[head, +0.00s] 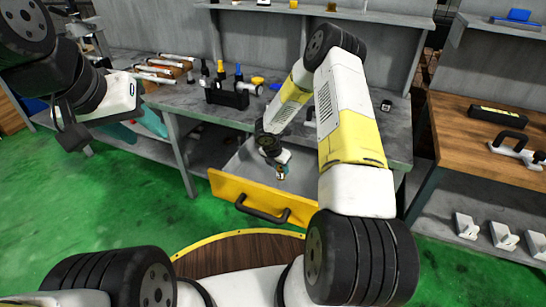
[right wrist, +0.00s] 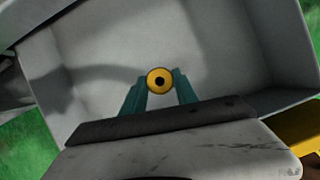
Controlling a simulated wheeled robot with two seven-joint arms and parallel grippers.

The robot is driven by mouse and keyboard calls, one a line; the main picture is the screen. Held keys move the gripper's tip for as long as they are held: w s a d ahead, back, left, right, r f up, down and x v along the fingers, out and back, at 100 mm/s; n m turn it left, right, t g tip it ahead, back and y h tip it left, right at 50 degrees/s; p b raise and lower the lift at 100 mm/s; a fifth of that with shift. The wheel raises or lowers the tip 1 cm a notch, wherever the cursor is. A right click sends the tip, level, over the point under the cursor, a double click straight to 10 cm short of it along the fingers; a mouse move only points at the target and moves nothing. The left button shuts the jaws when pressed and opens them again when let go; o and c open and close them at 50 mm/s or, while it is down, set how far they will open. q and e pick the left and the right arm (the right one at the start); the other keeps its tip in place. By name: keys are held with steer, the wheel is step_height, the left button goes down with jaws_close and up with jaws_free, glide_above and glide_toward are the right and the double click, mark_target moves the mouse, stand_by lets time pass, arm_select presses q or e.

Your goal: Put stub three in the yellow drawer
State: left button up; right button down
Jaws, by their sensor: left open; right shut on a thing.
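The yellow drawer (head: 240,195) stands open below the bench, its grey inside showing. My right gripper (head: 282,167) reaches down into the space over the drawer. It is shut on a small stub (head: 280,175) with a yellow end; I cannot read which number it is. In the right wrist view the stub (right wrist: 160,80) shows as a yellow ring with a dark centre between teal fingers, with the drawer's bare grey floor (right wrist: 220,45) behind it. Its height above the floor is hard to tell. My left gripper (head: 137,127) is open and empty at the left, in front of the bench.
The grey bench (head: 200,95) carries a wooden rack with several white rods (head: 160,72), a black holder (head: 228,95) with coloured-topped pieces, and a yellow round piece (head: 257,80). A wooden-topped table (head: 470,165) stands at the right, with white blocks (head: 503,236) beneath. Green floor is clear at left.

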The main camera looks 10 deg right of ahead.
mark_target(280, 174)
steer(key=shift+f, duration=1.75)
steer(key=shift+f, duration=0.15)
steer(key=c, duration=0.9)
jaws_free()
steer(key=shift+c, duration=0.2)
